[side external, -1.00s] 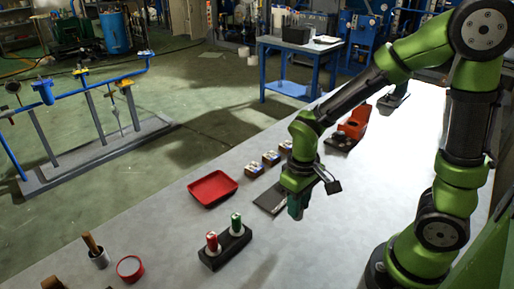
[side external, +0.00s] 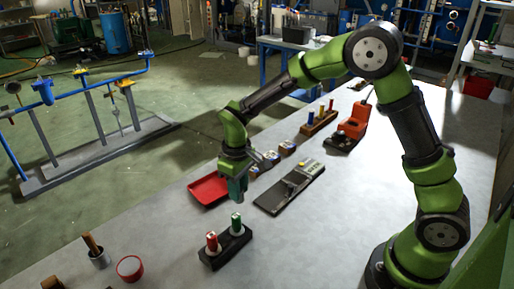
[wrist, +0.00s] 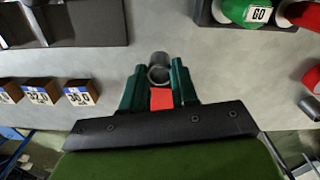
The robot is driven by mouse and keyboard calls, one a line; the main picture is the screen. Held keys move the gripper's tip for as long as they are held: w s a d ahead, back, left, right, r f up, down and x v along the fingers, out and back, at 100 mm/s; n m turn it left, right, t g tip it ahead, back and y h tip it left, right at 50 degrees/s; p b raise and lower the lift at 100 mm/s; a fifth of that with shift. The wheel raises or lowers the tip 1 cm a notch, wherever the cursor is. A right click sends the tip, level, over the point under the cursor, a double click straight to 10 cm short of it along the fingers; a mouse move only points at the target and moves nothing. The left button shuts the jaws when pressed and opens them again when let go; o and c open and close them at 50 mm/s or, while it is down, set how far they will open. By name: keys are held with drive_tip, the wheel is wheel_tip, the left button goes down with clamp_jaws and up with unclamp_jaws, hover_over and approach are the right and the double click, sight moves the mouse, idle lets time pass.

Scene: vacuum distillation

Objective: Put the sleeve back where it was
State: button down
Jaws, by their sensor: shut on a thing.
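My gripper (side external: 237,192) has green fingers and points down at the right edge of the red tray (side external: 203,191). In the wrist view the gripper (wrist: 158,84) is shut on a short grey metal sleeve (wrist: 159,66), whose round open end shows between the fingertips. A red patch, probably the tray (wrist: 161,99), shows between the fingers. The sleeve cannot be made out in the side view. I cannot tell the height of the sleeve above the tray or table.
A dark stand with red and green bottles (side external: 224,246) is in front. Small labelled blocks (side external: 287,147) and a flat grey device with a lever (side external: 290,187) lie to the right. A wooden rack with coloured pegs (side external: 318,123) and an orange device (side external: 352,124) are farther back. The front right table is clear.

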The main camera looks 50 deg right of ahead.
drive_tip(key=shift+w, duration=0.25)
drive_tip(key=shift+w+a+f, duration=0.1)
drive_tip(key=shift+w+f, duration=0.05)
drive_tip(key=shift+f, duration=1.65)
drive_tip(key=shift+f, duration=0.1)
drive_tip(key=c, duration=0.9)
unclamp_jaws()
drive_tip(key=shift+f, duration=0.1)
drive_tip(key=shift+o, duration=0.2)
